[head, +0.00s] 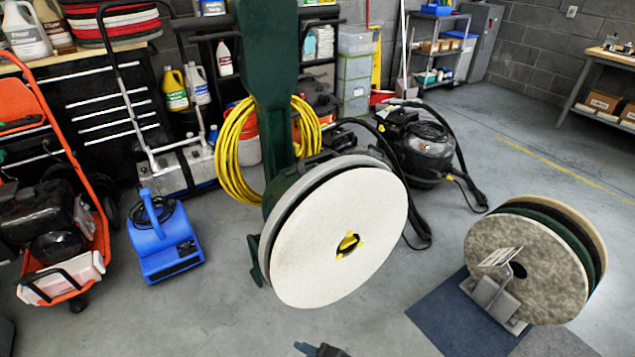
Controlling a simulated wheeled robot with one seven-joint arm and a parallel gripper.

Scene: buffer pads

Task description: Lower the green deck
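The green deck (268,192) belongs to a dark green floor machine with a tall green column (268,70). The deck is tipped up, so its underside faces me. A large round white pad (330,250) covers that face, with a yellow piece (347,244) in its centre hole. A grey rim shows behind the pad. My gripper (318,349) is only partly in view at the bottom edge, in front of and below the pad and apart from it in the picture. Its fingers are too cut off to tell whether they are open.
A stand with several round pads (525,265) is on a blue mat (460,315) at right. A blue blower (163,240) and an orange cart (50,190) stand at left. A black vacuum (420,150) with a hose is behind the deck. Bare floor (225,315) lies in front.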

